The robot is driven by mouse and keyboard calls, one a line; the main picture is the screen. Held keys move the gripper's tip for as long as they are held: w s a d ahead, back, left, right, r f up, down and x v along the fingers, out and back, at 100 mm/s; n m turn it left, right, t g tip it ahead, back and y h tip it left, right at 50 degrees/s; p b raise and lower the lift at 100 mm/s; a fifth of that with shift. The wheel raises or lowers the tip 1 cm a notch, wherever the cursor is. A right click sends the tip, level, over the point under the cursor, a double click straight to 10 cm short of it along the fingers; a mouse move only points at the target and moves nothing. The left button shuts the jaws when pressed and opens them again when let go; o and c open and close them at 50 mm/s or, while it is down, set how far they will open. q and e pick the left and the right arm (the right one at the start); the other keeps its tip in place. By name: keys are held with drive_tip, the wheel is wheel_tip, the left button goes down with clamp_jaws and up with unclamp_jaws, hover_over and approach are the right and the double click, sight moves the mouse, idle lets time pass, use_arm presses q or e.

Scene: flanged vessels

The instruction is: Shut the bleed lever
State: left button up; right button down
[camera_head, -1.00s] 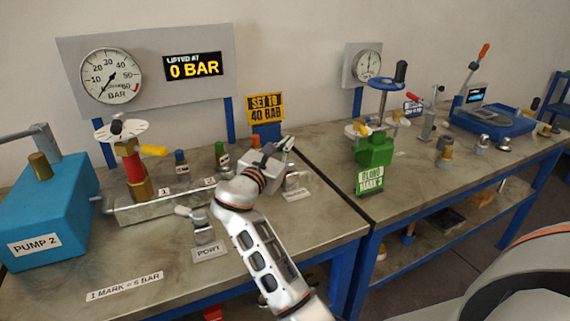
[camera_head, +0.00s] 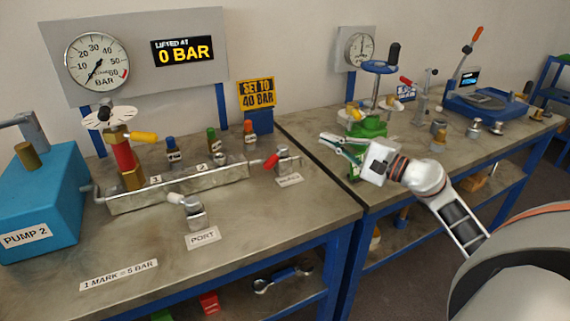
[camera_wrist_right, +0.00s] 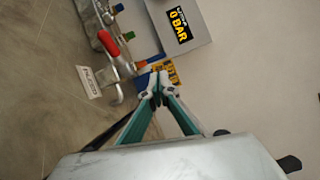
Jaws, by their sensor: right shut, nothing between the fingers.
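A small valve with a red-handled lever (camera_head: 271,162) stands at the right end of the metal manifold (camera_head: 180,188), behind a small label (camera_head: 289,180) too small to read; I take it for the bleed lever. Its red handle sticks out to the left, toward the manifold. It also shows in the right wrist view (camera_wrist_right: 108,43), left of the fingers. My right gripper (camera_head: 323,141) is shut and empty, right of the valve and apart from it, above the gap between the benches. Its fingertips meet in the wrist view (camera_wrist_right: 158,90). My left gripper is not in view.
The gauge (camera_head: 97,62) and the 0 BAR display (camera_head: 183,50) are behind. A green vessel (camera_head: 368,128) stands behind my right gripper.

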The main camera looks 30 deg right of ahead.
drive_tip(key=s+a+f+n+g+y, duration=0.1)
drive_tip(key=s+a+f+n+g, duration=0.2)
drive_tip(key=s+f+n+g, duration=0.15)
drive_tip(key=p, duration=0.2)
approach(275, 163)
drive_tip(key=x, duration=0.6)
drive_tip(key=shift+w+r, duration=0.1)
drive_tip(key=shift+w, duration=0.05)
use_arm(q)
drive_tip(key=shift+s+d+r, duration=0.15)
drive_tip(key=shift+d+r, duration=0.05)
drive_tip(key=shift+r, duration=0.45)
use_arm(e)
drive_tip(key=shift+w+a+f, duration=0.15)
drive_tip(key=shift+w+f, duration=0.05)
drive_tip(key=shift+w, duration=0.05)
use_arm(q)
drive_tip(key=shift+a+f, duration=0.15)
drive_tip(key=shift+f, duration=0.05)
